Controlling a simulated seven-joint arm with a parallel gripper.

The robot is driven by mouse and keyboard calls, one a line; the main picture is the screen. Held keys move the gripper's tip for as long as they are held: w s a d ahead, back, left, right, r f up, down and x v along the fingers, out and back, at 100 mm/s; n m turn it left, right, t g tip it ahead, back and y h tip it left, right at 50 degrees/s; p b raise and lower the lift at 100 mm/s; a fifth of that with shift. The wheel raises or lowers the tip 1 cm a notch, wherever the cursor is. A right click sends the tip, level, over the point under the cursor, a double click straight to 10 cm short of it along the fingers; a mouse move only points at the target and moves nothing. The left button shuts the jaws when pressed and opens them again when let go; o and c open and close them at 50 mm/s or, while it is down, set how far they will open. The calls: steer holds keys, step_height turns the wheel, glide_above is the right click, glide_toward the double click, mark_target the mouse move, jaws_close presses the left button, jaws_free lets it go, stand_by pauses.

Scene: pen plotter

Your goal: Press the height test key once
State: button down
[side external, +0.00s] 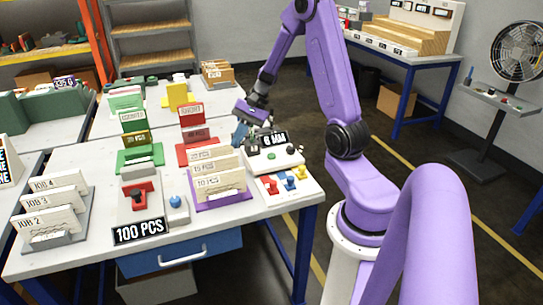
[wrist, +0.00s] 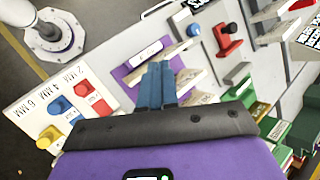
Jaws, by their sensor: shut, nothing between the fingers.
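My gripper (side external: 239,134) is shut and empty, with its blue fingers pointing down just left of a white device (side external: 290,160) with a "0 MM" display (side external: 266,141). The closed fingers also show in the wrist view (wrist: 157,72). A green button (side external: 271,156) sits on the device's top, apart from the fingers. In front of it are a red key (side external: 271,186), a yellow key (side external: 288,183) and a blue key (side external: 301,172). The wrist view shows these keys beside printed "2 MM", "4 MM" and "6 MM" labels. I cannot read which key is named height test.
A purple tray (side external: 220,201) with several upright cards stands left of the device. A red holder (side external: 187,152) and a green holder (side external: 126,160) stand farther left. A blue button (side external: 175,202) and a "100 PCS" sign (side external: 139,230) are near the front edge.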

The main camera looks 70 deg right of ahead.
steer(key=d+f+m+t, duration=0.2)
steer(key=d+m+t, duration=0.15)
steer(key=d, duration=0.55)
steer(key=m+t+h, duration=0.2)
steer(key=m+h, duration=0.1)
steer(key=m, duration=0.3)
glide_above(274, 155)
steer(key=shift+f, duration=0.95)
steer(key=shift+f, duration=4.4)
steer(key=shift+f, duration=0.1)
steer(key=shift+f, duration=0.3)
steer(key=shift+f, duration=0.5)
steer(key=shift+r, duration=0.9)
